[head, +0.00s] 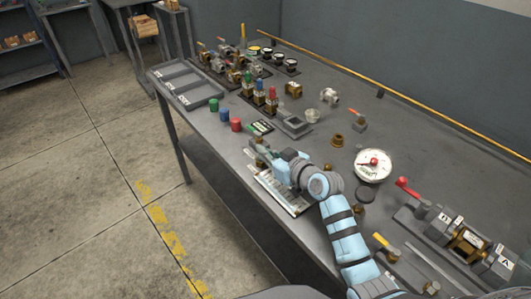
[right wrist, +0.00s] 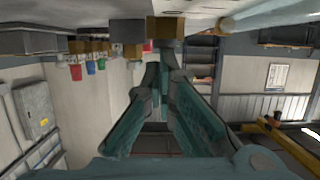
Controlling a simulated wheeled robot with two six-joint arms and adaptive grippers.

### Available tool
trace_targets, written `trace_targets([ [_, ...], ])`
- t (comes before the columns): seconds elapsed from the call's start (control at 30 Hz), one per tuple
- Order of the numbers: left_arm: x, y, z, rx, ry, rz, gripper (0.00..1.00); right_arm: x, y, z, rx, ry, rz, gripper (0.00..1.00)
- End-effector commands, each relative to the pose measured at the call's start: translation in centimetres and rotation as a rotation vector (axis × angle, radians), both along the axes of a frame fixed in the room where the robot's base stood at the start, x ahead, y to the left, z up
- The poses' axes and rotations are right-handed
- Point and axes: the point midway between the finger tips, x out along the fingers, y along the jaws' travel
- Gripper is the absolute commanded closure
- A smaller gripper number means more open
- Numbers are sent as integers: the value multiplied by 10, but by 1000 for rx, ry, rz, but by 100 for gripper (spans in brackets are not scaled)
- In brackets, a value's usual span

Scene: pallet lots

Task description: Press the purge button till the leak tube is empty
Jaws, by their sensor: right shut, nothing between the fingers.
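My right gripper (head: 258,152) is low over the near edge of the grey bench, its fingers small and partly hidden by my wrist in the head view. In the right wrist view its two teal fingers (right wrist: 164,62) come together at the tips, shut and empty. A brass-coloured block (right wrist: 166,28) is right beyond the tips, with a dark grey block (right wrist: 128,32) beside it. I cannot tell whether they touch the fingers. I cannot make out the purge button or the leak tube for certain. My left gripper is not in view.
A white panel or sheet (head: 284,195) lies below my wrist. Bare bench top lies behind the gauge.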

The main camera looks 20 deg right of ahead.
Motion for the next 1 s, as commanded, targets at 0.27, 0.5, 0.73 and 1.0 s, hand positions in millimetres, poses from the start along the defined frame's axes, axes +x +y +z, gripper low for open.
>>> trace_targets([
  [0.27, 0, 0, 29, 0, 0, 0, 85, -3, -1, 22, -1, 17, -2, 100],
  [0.5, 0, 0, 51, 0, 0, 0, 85, -35, -15, 52, -7, 4, -6, 100],
  [0.73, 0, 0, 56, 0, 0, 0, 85, -77, -31, 66, -7, 1, -6, 100],
  [1.0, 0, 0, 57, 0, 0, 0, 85, -91, -36, 71, -1, -3, -4, 100],
])
